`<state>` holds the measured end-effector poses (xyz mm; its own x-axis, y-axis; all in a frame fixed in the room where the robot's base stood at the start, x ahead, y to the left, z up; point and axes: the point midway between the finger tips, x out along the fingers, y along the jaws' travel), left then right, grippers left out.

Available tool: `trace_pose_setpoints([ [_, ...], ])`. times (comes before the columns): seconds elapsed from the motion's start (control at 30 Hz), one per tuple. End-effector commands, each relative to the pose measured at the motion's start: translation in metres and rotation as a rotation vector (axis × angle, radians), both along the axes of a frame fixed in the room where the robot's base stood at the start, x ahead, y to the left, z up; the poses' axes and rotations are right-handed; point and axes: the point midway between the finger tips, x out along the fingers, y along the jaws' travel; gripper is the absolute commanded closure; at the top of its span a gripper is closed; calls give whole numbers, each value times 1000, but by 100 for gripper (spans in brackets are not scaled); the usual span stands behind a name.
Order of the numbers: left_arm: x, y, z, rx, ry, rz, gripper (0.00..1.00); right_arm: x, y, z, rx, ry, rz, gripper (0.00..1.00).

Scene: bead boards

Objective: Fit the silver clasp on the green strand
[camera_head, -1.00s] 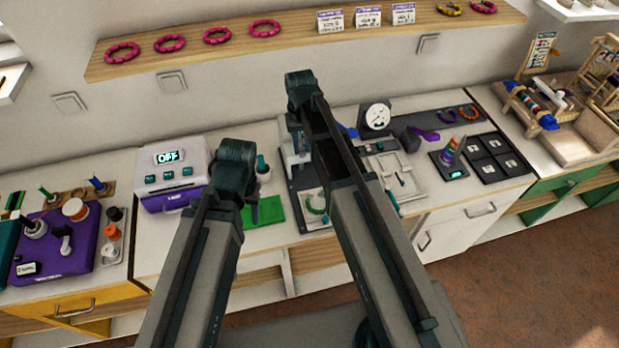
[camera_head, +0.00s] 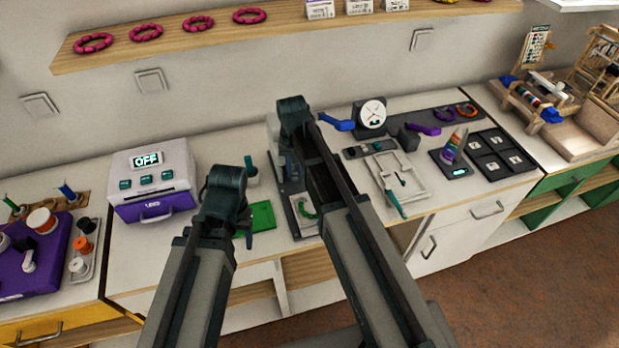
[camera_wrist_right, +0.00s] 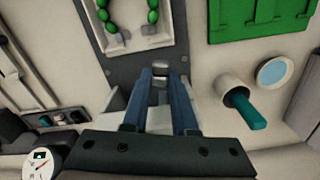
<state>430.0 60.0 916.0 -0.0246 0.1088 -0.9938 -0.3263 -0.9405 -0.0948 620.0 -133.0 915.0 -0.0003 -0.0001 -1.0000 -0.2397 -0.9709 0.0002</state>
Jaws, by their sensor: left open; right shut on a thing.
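The green strand (camera_head: 306,207) lies curved in a white tray (camera_head: 303,228), partly behind my right arm. In the right wrist view the strand's green beads (camera_wrist_right: 152,16) show at the top, with the tray (camera_wrist_right: 140,43) around them. My right gripper (camera_wrist_right: 160,76) is shut on a small silver piece, the silver clasp (camera_wrist_right: 160,66). The clasp is apart from the beads in the picture, over the grey base beside the tray. My left gripper (camera_head: 249,239) is mostly hidden behind its arm, near the green mat; it is open.
A green mat (camera_head: 263,215) lies left of the strand's tray. A white cup with a teal handle (camera_wrist_right: 235,92) stands near it. The white-and-purple machine reading OFF (camera_head: 150,175) is on the left. A dial gauge (camera_head: 371,116) and white tray (camera_head: 407,178) are on the right.

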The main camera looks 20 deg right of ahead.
Motion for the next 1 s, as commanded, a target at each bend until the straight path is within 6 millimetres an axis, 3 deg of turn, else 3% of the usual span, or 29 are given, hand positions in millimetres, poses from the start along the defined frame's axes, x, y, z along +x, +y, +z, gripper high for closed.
trace_pose_setpoints([
  [0.3, 0, 0, 13, 0, 0, 0, 40, -30, -20, 13, 0, 0, -742, 100],
  [0.5, 0, 0, 16, 0, 0, 0, 40, -42, -28, 16, 0, 0, -1087, 100],
  [0.7, 0, 0, 18, 0, 0, 0, 40, -46, -31, 18, 0, 0, -1247, 100],
  [1.0, 0, 0, 16, 0, 0, 0, 40, -47, -32, 16, 0, 0, -1271, 100],
])
